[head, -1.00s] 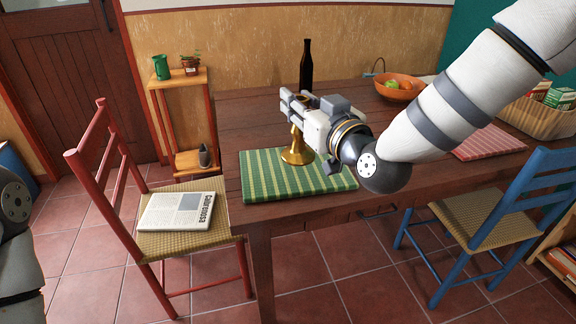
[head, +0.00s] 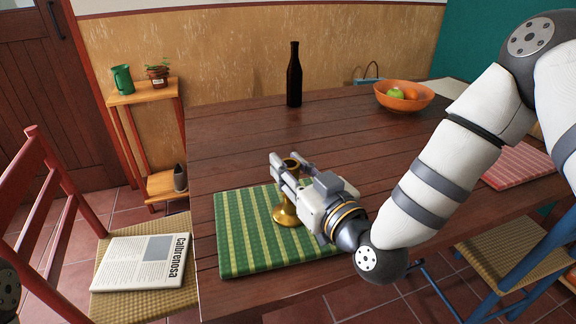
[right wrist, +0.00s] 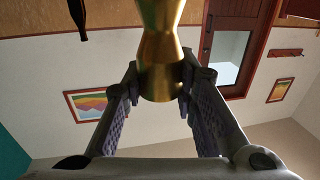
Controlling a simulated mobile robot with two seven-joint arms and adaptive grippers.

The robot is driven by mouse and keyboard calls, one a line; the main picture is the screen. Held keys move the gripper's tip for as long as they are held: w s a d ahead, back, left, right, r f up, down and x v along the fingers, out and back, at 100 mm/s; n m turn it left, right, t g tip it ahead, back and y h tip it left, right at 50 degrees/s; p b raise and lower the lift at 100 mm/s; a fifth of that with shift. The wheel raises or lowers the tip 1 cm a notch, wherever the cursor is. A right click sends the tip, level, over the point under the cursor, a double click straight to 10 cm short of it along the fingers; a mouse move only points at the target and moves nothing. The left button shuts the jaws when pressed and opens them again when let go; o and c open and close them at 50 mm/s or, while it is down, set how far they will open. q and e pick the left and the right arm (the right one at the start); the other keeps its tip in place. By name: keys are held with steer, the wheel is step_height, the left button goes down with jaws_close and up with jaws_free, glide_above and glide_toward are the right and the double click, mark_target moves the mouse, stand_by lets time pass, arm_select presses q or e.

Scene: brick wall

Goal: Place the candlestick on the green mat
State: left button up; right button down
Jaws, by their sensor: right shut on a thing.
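The brass candlestick (head: 286,214) is upright over the green mat (head: 240,255), its base towards the mat's right half. The base looks at or very near the mat surface; I cannot tell whether it touches. My right gripper (head: 284,170) is shut on the candlestick's upper part and reaches in from the right. In the right wrist view the candlestick (right wrist: 160,55) stands between the two fingers (right wrist: 160,88). The fingers hide part of its stem in the head view. My left gripper is not in view.
A dark bottle (head: 294,80) and an orange fruit bowl (head: 404,103) stand farther back on the wooden table (head: 235,135). A red striped mat (head: 515,168) lies at the right. A chair with a newspaper (head: 140,262) is at the left.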

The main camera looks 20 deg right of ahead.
steer(key=c, duration=1.3)
jaws_free()
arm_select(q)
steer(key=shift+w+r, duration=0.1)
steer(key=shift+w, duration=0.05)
arm_select(e)
steer(key=shift+w, duration=0.1)
steer(key=shift+r, duration=0.25)
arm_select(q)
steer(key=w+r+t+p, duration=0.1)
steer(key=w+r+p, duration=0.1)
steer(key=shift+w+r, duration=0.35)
arm_select(e)
steer(key=v, duration=1.2)
